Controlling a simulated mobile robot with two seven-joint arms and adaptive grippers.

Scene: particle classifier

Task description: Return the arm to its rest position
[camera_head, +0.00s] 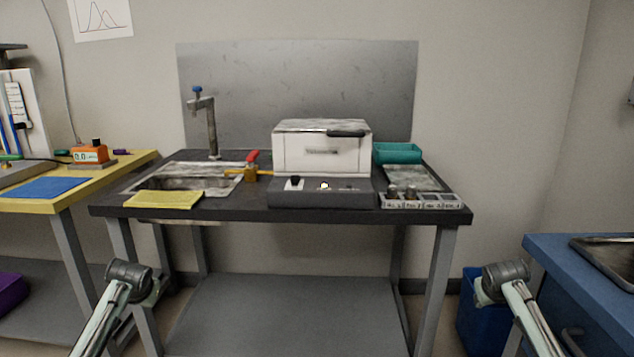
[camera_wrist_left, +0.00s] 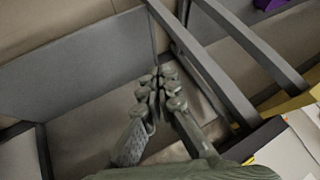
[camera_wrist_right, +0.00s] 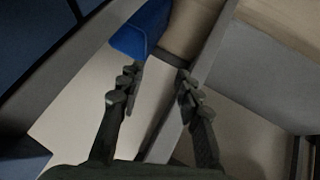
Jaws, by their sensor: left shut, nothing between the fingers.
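My left arm (camera_head: 125,290) comes in at the lower left of the head view, in front of the dark table and below its top. Its gripper does not show clearly there. In the left wrist view my left gripper (camera_wrist_left: 160,88) has its fingertips together with nothing between them. My right arm (camera_head: 510,290) is at the lower right of the head view, in front of the gap between the dark table and the blue counter. In the right wrist view my right gripper (camera_wrist_right: 157,90) has its fingers apart, with nothing between them.
The dark table (camera_head: 340,214) bears a white machine (camera_head: 320,152), a sink with a tap (camera_head: 211,130), a yellow cloth (camera_head: 164,200), a teal bin (camera_head: 397,152) and a compartment tray (camera_head: 425,202). A yellow table (camera_head: 66,200) stands left, a blue counter (camera_head: 570,250) right. A blue bin (camera_head: 472,320) is on the floor.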

